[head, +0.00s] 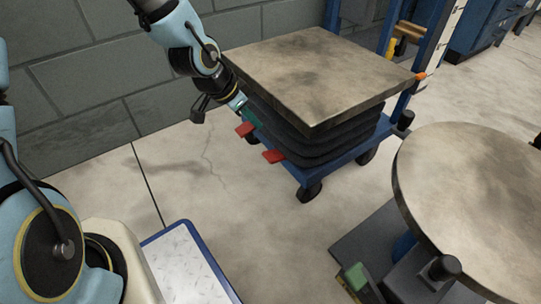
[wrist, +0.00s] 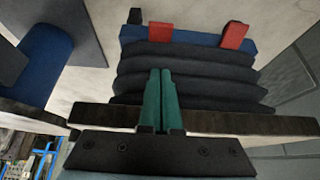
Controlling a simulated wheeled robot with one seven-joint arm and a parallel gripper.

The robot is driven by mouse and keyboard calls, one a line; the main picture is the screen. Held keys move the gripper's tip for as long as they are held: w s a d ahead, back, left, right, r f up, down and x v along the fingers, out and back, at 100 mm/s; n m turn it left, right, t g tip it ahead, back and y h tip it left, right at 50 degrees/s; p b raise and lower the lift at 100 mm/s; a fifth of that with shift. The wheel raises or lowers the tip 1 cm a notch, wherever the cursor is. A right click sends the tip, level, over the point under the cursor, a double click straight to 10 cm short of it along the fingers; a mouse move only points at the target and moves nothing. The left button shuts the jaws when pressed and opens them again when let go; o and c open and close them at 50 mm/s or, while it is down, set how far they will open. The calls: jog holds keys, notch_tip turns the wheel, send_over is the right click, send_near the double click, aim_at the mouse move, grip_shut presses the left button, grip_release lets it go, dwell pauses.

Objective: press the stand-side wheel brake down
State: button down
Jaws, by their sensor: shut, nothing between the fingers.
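A blue wheeled lift cart (head: 321,172) carries a thick square top over dark bellows. Two red brake pedals stick out of its near side. The stand-side one (head: 273,156) is nearer the round-topped stand; in the wrist view it is the left red pedal (wrist: 158,36). The other brake (head: 245,129) is the right one in the wrist view (wrist: 234,36). My gripper (head: 249,117), with teal fingers, is shut and empty. In the wrist view its fingertips (wrist: 161,72) lie over the bellows, apart from both pedals. I cannot tell how far either pedal is pressed.
The round-topped stand (head: 475,190) is at the right, with a green-tipped part (head: 356,277) low by its base. The cart's square top (head: 318,72) overhangs beside my gripper. A grey block wall (head: 85,85) is at the left. Floor before the cart is clear.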

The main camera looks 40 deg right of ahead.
jog(key=shift+s+d, duration=0.1)
jog(key=b, duration=0.6)
send_over(272, 155)
jog(key=f, duration=1)
jog(key=shift+a, duration=0.25)
jog(key=shift+a+f+b, duration=0.25)
jog(key=shift+f+b, duration=0.15)
jog(key=shift+f, duration=0.05)
jog(key=shift+a+f+b, duration=0.2)
jog(key=shift+f+b, duration=0.2)
jog(key=shift+f, duration=0.05)
jog(key=shift+a+f+b, duration=0.15)
jog(key=shift+f+b, duration=0.15)
jog(key=shift+f, duration=0.15)
jog(key=shift+a, duration=0.1)
